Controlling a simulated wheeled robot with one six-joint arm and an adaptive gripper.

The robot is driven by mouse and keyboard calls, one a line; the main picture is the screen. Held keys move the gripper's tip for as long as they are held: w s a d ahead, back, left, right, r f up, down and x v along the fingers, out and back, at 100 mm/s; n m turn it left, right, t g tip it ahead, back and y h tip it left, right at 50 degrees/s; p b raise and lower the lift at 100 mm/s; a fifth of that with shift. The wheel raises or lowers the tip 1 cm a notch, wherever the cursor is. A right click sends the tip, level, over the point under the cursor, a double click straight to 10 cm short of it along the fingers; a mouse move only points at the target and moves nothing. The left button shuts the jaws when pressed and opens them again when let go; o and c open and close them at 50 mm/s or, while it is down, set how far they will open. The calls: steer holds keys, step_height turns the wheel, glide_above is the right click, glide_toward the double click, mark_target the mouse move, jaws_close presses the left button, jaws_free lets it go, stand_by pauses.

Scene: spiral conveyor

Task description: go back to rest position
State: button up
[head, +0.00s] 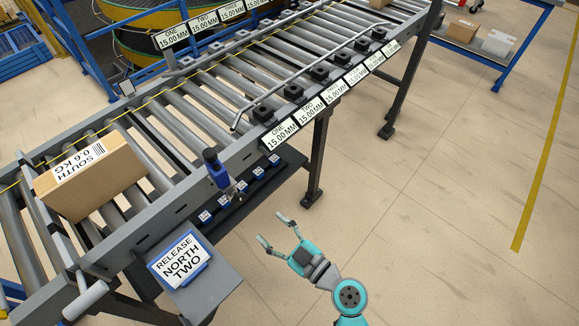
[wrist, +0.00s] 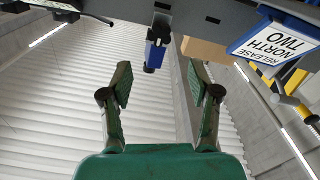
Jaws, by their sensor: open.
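My gripper (head: 277,231) is open and empty in the head view. It is held out over the floor, to the right of the release sign and in front of the conveyor, touching nothing. In the wrist view my gripper (wrist: 160,85) shows two green fingers spread wide with nothing between them. Beyond them is a blue device (wrist: 156,50) on the conveyor's side; it also shows in the head view (head: 217,172).
The roller conveyor (head: 180,213) runs diagonally, with a cardboard box (head: 92,178) marked SOUTH 0.6 KG on it. A sign (head: 181,259) reads RELEASE NORTH TWO. A shelf (head: 255,195) below holds several small blue labelled pieces. The floor (head: 430,240) at right is clear.

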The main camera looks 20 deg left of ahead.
steer(key=s+d+f+m+t+h, duration=0.2)
steer(key=s+d+f+m+h, duration=0.15)
steer(key=d, duration=0.35)
steer(key=s+d+f+m+t+h, duration=0.2)
steer(key=s+d+m+h, duration=0.2)
steer(key=d, duration=0.4)
steer(key=s+d+f+m+t+h, duration=0.2)
steer(key=s+d+f+m+h, duration=0.1)
steer(key=d, duration=0.4)
steer(key=s+d+r+m+t+h, duration=0.2)
steer(key=s+d+r+m+h, duration=0.4)
steer(key=s+d+r, duration=0.5)
steer(key=v, duration=0.4)
steer(key=shift+s+r, duration=0.25)
